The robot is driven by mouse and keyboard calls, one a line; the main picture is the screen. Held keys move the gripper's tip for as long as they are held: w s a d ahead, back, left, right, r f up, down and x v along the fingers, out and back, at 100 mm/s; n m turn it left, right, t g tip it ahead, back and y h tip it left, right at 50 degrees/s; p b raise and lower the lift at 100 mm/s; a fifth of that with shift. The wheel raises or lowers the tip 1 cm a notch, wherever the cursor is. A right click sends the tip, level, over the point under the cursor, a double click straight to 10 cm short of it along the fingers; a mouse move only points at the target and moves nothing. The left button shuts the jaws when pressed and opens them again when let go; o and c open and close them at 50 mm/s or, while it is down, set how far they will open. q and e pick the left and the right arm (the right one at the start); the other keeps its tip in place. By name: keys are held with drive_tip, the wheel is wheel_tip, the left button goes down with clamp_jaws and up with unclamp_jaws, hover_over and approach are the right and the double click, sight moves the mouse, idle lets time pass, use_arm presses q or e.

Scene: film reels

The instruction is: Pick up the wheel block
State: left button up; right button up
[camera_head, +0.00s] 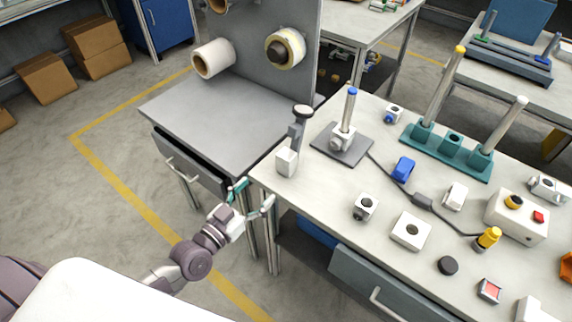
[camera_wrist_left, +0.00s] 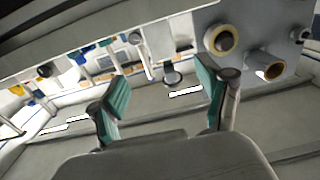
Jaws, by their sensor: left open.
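A small white block with a dark round wheel (camera_head: 365,206) on its face stands on the light workbench (camera_head: 320,199), left of a flat white box. A similar small white block with a blue round part (camera_head: 393,113) stands farther back; I cannot tell for sure which one is the wheel block. My left gripper (camera_head: 254,197) is open and empty, off the bench's left front corner and apart from both blocks. Its teal-padded fingers (camera_wrist_left: 162,88) are spread in the left wrist view, with nothing between them close by. My right gripper is not in view.
A white post with a dark top (camera_head: 287,160) stands at the bench's left edge. A grey plate with a blue-topped rod (camera_head: 349,112) and a teal rack (camera_head: 448,150) stand behind. A flat white box (camera_head: 411,231) and black puck (camera_head: 448,265) are right of the wheeled block.

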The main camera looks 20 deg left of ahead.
sight(282, 164)
use_arm(q)
drive_tip(key=x, duration=0.7)
drive_tip(key=shift+w+d+r, duration=0.15)
drive_tip(key=shift+w, duration=0.05)
drive_tip(key=x, duration=0.5)
drive_tip(key=shift+w+f, duration=0.35)
drive_tip(key=shift+w, duration=0.1)
drive_tip(key=c, duration=1.2)
drive_tip(key=shift+r, duration=0.15)
drive_tip(key=shift+c, duration=0.9)
drive_tip(key=shift+r, duration=0.1)
